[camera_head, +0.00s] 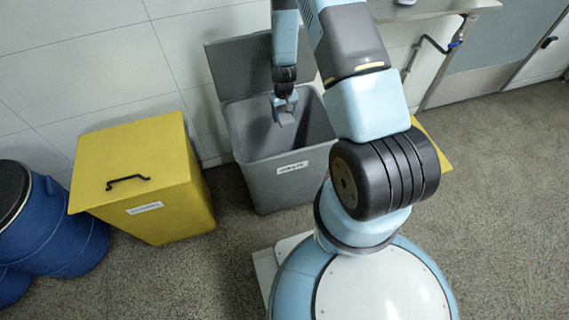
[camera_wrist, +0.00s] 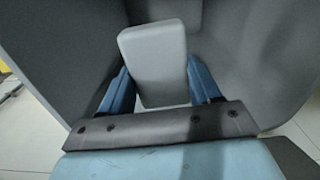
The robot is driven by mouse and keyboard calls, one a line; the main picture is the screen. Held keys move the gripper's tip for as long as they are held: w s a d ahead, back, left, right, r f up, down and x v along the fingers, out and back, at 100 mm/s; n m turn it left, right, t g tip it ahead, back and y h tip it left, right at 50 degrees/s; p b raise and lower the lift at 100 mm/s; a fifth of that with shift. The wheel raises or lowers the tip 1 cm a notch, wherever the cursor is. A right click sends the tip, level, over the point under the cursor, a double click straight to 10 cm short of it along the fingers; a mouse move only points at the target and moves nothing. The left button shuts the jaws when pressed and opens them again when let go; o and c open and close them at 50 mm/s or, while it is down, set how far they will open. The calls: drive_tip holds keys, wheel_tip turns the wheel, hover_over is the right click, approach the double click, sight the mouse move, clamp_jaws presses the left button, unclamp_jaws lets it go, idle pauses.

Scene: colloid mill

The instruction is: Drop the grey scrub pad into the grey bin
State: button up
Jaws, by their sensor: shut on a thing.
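The grey bin (camera_head: 258,183) stands open against the wall, its lid (camera_head: 243,66) tipped back behind it. A label is on its front. My gripper (camera_head: 285,108) hangs over the bin's open mouth, pointing down. It is shut on the grey scrub pad (camera_head: 286,118). In the wrist view the pad (camera_wrist: 154,62) is a pale grey block between the two blue fingers of my gripper (camera_wrist: 158,88). The bin's grey inner walls (camera_wrist: 262,60) surround it there. The bin's floor is mostly hidden behind the pad.
A yellow bin (camera_head: 140,165) with a shut lid stands left of the grey bin. Blue drums (camera_head: 65,235) stand at the far left. Part of another yellow thing (camera_head: 432,140) shows behind my arm. A sink or counter edge (camera_head: 440,10) is at the upper right. The floor in front is clear.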

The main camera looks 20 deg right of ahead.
drive_tip(key=o, duration=1.1)
drive_tip(key=shift+r, duration=0.15)
wheel_tip(320, 180, up, 13)
drive_tip(key=shift+r, duration=0.2)
